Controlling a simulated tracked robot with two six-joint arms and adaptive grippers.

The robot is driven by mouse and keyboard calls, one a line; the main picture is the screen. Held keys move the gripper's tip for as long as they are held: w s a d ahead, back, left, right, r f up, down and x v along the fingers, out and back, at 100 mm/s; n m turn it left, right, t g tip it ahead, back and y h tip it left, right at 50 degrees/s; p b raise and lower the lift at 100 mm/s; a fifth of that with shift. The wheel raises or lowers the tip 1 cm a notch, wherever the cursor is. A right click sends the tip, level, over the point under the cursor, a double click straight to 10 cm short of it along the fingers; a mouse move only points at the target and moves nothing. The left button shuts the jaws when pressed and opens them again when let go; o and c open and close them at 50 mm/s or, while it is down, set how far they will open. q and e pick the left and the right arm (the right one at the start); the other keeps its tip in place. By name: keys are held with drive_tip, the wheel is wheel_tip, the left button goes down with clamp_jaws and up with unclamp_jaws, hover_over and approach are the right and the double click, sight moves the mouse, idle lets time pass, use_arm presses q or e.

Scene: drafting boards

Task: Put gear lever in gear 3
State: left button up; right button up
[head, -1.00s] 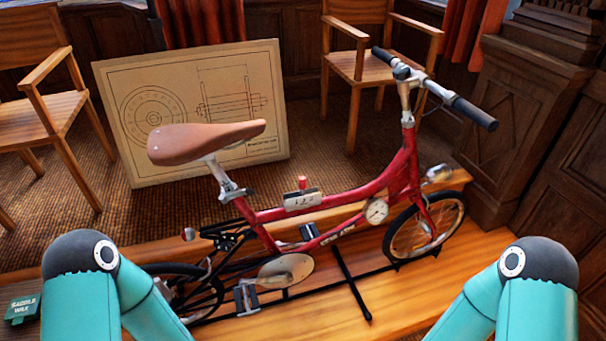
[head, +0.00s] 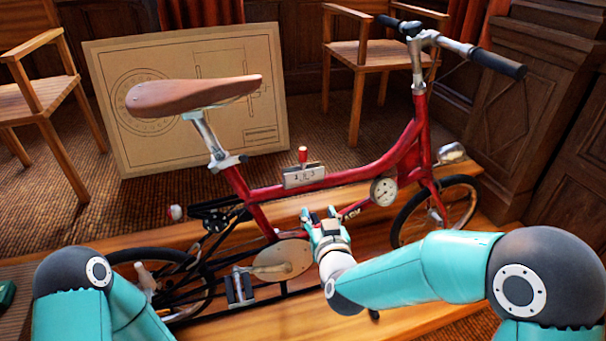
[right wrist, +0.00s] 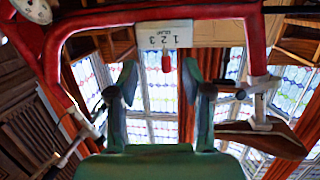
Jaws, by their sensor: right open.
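The gear lever (head: 303,155) is a short stick with a red knob on a pale plate (head: 304,177) marked with numbers, on the red bicycle's (head: 400,160) top tube. The lever stands about mid-plate; its exact slot is hard to tell. In the right wrist view the plate (right wrist: 163,35) reads 1 2 3, and the red knob (right wrist: 167,63) appears between the finger lines. My right gripper (head: 320,214) is open and empty, below the lever and apart from it. It also shows in the right wrist view (right wrist: 159,76). My left gripper is out of sight; only its arm shows.
The brown saddle (head: 195,95), round dial (head: 383,191) and crank disc (head: 282,260) are close by. A drawing board (head: 188,150) leans behind the bicycle. Wooden chairs (head: 388,52) stand behind. The space just above the lever is clear.

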sight(304, 153)
wheel_tip(304, 153, up, 6)
drive_tip(key=w+a+t+b, duration=0.1)
drive_tip(key=a+t, duration=0.1)
use_arm(q)
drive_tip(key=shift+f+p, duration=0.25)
drive_tip(key=shift+p, duration=0.75)
use_arm(e)
drive_tip(key=w, duration=0.5)
drive_tip(key=w+a, duration=0.1)
drive_tip(key=w, duration=1)
drive_tip(key=shift+w+a+r, duration=0.15)
drive_tip(key=shift+w+a, duration=0.05)
drive_tip(key=shift+a, duration=0.1)
clamp_jaws()
